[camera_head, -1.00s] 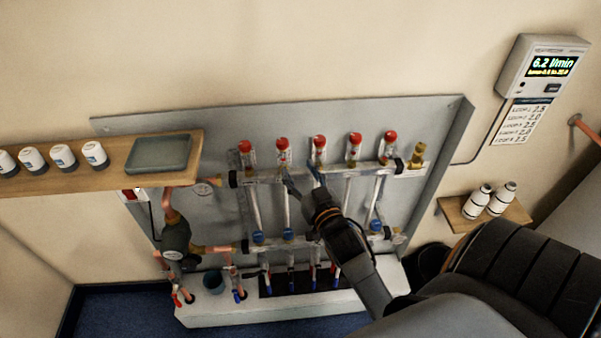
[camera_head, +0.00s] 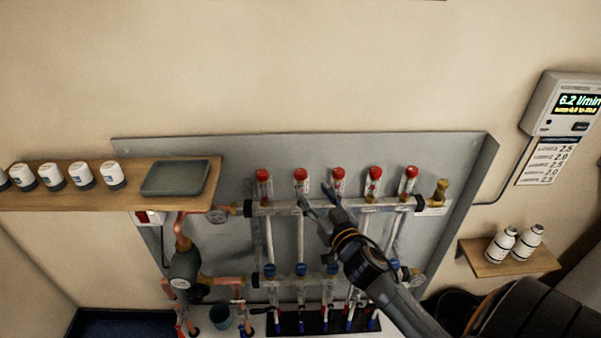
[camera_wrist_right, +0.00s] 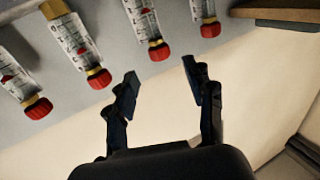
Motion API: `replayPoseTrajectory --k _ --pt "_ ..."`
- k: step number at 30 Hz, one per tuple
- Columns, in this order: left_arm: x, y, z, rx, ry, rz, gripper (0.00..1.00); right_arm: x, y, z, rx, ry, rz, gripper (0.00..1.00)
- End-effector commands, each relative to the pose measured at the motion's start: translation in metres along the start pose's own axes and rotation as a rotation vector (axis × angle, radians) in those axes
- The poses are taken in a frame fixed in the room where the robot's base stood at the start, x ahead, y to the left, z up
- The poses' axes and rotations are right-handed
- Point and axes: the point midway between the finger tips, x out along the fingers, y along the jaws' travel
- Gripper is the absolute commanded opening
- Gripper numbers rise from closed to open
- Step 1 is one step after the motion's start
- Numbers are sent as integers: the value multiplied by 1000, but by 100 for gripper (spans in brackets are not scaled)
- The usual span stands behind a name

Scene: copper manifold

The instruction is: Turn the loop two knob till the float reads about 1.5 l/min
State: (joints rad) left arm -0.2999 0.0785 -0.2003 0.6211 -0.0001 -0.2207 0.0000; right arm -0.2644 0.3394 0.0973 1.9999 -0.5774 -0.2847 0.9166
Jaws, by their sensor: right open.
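A row of flow meters with red knobs stands on the upper bar (camera_head: 345,207) of the manifold. The loop two knob (camera_head: 301,174), second from the left, tops a clear float tube. My right gripper (camera_head: 316,197) is open and empty, just below the loop two and middle tubes in the picture. In the right wrist view, the knob that looks to be loop two's (camera_wrist_right: 158,51) lies beyond and between the spread fingertips (camera_wrist_right: 160,72), not touched. Its float is too small to read. The wall display (camera_head: 577,103) shows 6.2 l/min. My left gripper is out of view.
Neighbouring red knobs (camera_head: 339,172) stand close on both sides. A wooden shelf (camera_head: 90,196) with white jars and a grey tray (camera_head: 174,178) is at left. A small shelf (camera_head: 508,262) with two white bottles is at right. Blue caps (camera_head: 301,269) line the lower bar.

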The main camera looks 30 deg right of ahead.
Motion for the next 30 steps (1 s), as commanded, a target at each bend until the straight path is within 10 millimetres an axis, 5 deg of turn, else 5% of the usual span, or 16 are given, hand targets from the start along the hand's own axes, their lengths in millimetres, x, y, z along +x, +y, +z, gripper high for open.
replayPoseTrajectory --k 12,26,30 --pt "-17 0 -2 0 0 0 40 78 0 -2 -1 1 1 53" --pt "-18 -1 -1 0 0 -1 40 90 0 0 -1 0 0 53" --pt "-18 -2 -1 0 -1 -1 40 90 0 0 -1 0 0 24"
